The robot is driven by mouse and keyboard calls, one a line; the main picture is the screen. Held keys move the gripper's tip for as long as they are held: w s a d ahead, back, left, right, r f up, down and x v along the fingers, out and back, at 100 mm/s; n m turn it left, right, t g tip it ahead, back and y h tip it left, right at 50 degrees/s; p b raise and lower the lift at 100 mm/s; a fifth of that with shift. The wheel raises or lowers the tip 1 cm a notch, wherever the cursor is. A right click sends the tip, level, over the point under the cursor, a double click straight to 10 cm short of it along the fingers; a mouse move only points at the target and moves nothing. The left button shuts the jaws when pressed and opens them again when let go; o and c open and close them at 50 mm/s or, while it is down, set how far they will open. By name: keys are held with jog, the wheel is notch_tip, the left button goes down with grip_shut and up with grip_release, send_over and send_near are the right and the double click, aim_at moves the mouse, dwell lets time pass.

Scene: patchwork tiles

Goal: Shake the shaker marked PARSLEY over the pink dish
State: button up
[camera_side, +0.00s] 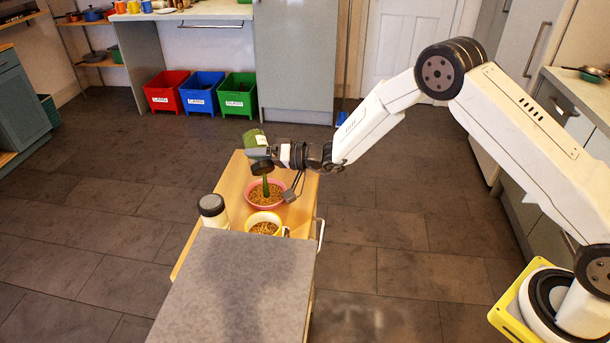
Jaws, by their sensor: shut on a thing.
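My gripper (274,155) is shut on a green shaker (254,138) with a pale label and a dark cap. The shaker is tipped with its cap downward, above the pink dish (282,203). The label's writing is too small to read. A green streak (265,186) runs from below the cap down to the dish. The pink dish holds brownish contents and stands on the wooden top of a narrow cart (232,184). The gripper's fingers are partly hidden by the shaker.
A pale yellow cup (249,222) with brownish contents stands in front of the dish. A white jar with a black lid (212,206) stands to its left. A grey slab (238,285) fills the near side. Red (166,93), blue (202,95) and green bins (237,97) stand behind on the floor.

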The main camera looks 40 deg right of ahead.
jog(key=shift+r, duration=1.2)
jog(key=shift+f, duration=1.4)
jog(key=shift+r, duration=1.4)
jog(key=shift+f, duration=1.4)
